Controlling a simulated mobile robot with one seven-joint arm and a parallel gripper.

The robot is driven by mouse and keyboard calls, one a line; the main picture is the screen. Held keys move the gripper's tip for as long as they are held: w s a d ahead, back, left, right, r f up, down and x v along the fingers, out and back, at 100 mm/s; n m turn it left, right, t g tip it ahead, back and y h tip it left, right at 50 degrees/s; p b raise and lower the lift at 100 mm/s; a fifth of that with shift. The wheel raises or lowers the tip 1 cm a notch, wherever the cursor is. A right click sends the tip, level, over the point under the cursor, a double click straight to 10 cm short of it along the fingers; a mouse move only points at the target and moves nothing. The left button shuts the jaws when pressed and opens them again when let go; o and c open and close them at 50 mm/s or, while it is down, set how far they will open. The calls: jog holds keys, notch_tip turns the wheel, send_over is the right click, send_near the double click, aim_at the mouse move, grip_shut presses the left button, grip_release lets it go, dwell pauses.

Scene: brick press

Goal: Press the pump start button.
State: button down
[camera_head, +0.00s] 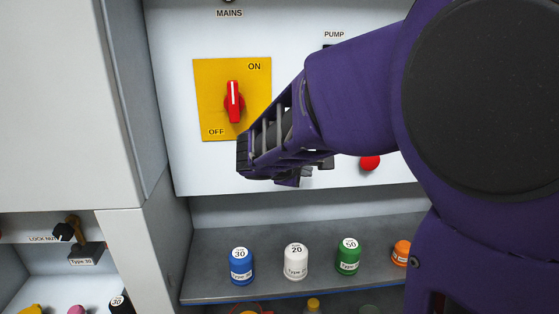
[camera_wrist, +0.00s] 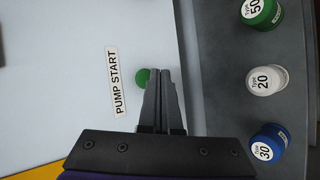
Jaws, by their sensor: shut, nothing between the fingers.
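The green pump start button (camera_wrist: 142,76) shows in the wrist view beside the PUMP START label (camera_wrist: 116,82) on the white panel. My gripper (camera_wrist: 161,72) is shut and empty. Its fingertips overlap the right edge of the button in that view, and part of the button is hidden. I cannot tell whether they touch it. In the head view my gripper (camera_head: 306,171) is in front of the lower panel, and it hides the button and its label there.
A red rotary switch (camera_head: 233,100) sits upright on a yellow ON/OFF plate (camera_head: 208,85). A red button (camera_head: 370,163) is right of my gripper. Below, a grey shelf (camera_head: 215,285) holds blue (camera_head: 241,268), white (camera_head: 295,264), green (camera_head: 348,258) and orange (camera_head: 401,254) containers.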

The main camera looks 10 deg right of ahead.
jog(key=shift+w, duration=0.1)
dwell(0.7)
jog(key=shift+w, duration=0.35)
jog(key=shift+w, duration=0.45)
dwell(0.8)
jog(key=shift+s+b, duration=0.15)
jog(key=shift+b, duration=0.2)
jog(key=shift+s+b, duration=0.35)
jog(key=shift+s, duration=0.4)
jog(key=shift+s, duration=0.1)
jog(key=s, duration=0.5)
jog(key=shift+r, duration=0.1)
